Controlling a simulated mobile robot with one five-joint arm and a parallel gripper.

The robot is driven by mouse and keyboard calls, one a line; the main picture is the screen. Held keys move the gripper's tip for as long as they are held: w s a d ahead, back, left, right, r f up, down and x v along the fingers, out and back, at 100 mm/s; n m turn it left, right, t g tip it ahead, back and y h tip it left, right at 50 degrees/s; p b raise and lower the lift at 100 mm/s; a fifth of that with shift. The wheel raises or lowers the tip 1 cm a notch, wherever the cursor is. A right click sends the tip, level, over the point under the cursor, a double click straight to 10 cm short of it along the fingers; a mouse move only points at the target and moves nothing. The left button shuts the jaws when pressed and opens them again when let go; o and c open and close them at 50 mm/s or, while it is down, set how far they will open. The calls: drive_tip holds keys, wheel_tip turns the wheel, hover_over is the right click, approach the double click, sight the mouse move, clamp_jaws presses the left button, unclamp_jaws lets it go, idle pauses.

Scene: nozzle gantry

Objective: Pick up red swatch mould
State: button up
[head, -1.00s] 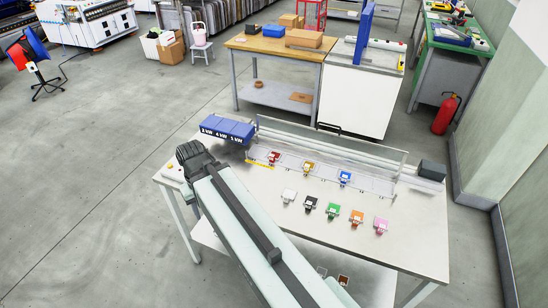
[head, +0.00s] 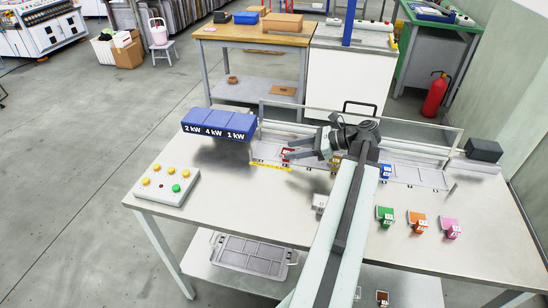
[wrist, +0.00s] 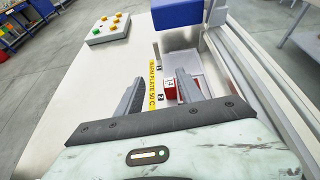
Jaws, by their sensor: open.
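The red swatch mould (head: 286,151) sits at the left end of the clear rack on the table. It also shows in the wrist view (wrist: 170,88) as a red block with a white label marked 14. My gripper (head: 287,148) is open, its fingers pointing left at the red mould. In the wrist view my gripper (wrist: 160,81) has the red mould between its fingers, nearer the right one, which partly covers it. I cannot tell whether either finger touches it.
A blue mould (head: 385,172) sits further right on the rack (head: 430,178). Green (head: 385,216), orange (head: 417,220) and pink (head: 451,228) moulds stand in front. A blue box (head: 218,122) and button panel (head: 162,185) are at the left. A rail runs behind the rack.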

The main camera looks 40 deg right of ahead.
sight(277, 159)
drive_tip(key=shift+s+d+f+m+t+b, duration=0.1)
drive_tip(key=shift+d+f+m+t+b, duration=0.2)
drive_tip(key=shift+d+f+m+b, duration=0.25)
drive_tip(key=shift+d+f, duration=0.1)
drive_tip(key=shift+f, duration=0.15)
drive_tip(key=shift+b+x, duration=1.8)
drive_tip(key=shift+x, duration=2.15)
drive_tip(key=shift+d, duration=0.1)
clamp_jaws()
